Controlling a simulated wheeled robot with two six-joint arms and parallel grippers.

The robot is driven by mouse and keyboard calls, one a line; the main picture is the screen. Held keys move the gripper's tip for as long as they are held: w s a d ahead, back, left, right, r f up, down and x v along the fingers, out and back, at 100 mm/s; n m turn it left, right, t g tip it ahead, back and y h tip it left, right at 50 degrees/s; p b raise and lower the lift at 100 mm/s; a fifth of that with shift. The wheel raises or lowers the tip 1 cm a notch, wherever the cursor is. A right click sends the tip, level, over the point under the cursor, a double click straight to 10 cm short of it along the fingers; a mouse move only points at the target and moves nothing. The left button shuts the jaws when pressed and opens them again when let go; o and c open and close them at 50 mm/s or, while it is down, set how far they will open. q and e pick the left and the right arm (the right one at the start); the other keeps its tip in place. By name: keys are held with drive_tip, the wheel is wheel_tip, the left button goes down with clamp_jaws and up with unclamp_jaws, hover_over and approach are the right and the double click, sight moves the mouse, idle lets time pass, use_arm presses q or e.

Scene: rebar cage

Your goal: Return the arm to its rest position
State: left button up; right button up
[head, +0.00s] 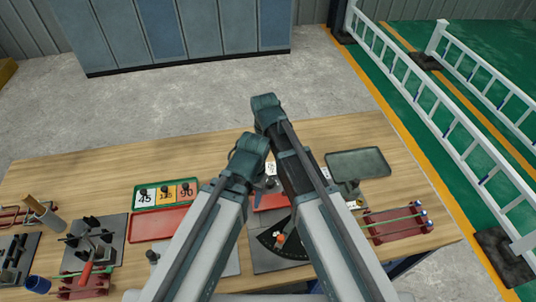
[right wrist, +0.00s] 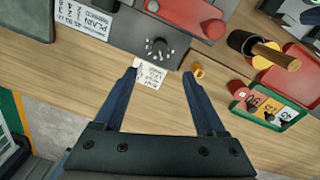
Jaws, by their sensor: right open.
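In the head view my two arms reach up from the bottom edge over the workbench (head: 85,168), and their bent joints come close together near the middle. My right gripper (right wrist: 160,76) shows in the right wrist view with its two dark fingers spread apart. Nothing is held between them. Beyond the fingertips lie a small paper label (right wrist: 151,73) and a small yellow cylinder (right wrist: 198,71) on the wood. I cannot make out the left gripper's fingers in the head view.
A green tray with number tiles (head: 165,192), a red tray (head: 160,224) and dark fixtures (head: 92,240) stand left of my arms. At right are a grey-green tray (head: 358,163) and a red rack (head: 395,225). Lockers (head: 180,30) and a white railing (head: 440,100) stand beyond.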

drive_tip(key=s+d+f+m+b, duration=0.1)
drive_tip(key=s+d+f+b, duration=0.1)
drive_tip(key=s, duration=0.6)
drive_tip(key=s+d+f+m+b, duration=0.1)
drive_tip(key=s+d+f+b, duration=0.2)
drive_tip(key=s, duration=0.4)
drive_tip(key=shift+s+d+g+h, duration=0.3)
drive_tip(key=shift+s+d, duration=0.05)
drive_tip(key=shift+d, duration=0.45)
